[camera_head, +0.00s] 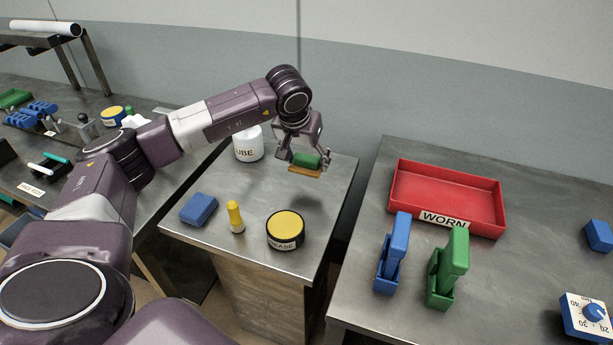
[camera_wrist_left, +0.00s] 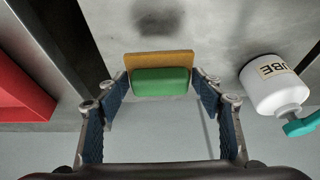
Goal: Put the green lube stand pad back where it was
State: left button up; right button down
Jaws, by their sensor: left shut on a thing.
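My left gripper (camera_head: 305,158) is shut on the green pad (camera_head: 308,161), which has an orange-brown layer on its underside. It holds the pad above the back right part of the middle metal stand (camera_head: 325,205). In the left wrist view, the green pad (camera_wrist_left: 160,82) sits between the two fingers of my left gripper (camera_wrist_left: 161,88), with the stand top beyond it. The white lube bottle (camera_head: 248,147) stands to the left of the pad; it also shows in the left wrist view (camera_wrist_left: 272,92). My right gripper is not in view.
On the stand are a blue pad (camera_head: 198,209), a yellow bottle (camera_head: 235,217) and a grease tin (camera_head: 286,231). The right table holds a red WORN tray (camera_head: 415,208) and blue (camera_head: 393,255) and green (camera_head: 449,270) upright holders. The stand's right front area is clear.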

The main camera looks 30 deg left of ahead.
aim_at(308, 184)
pick_arm(q)
notch_tip(308, 184, down, 6)
jog(key=shift+f+p, duration=0.15)
jog(key=shift+p, duration=0.25)
jog(key=shift+f, duration=0.2)
jog(key=shift+f, duration=0.15)
jog(key=o, duration=1)
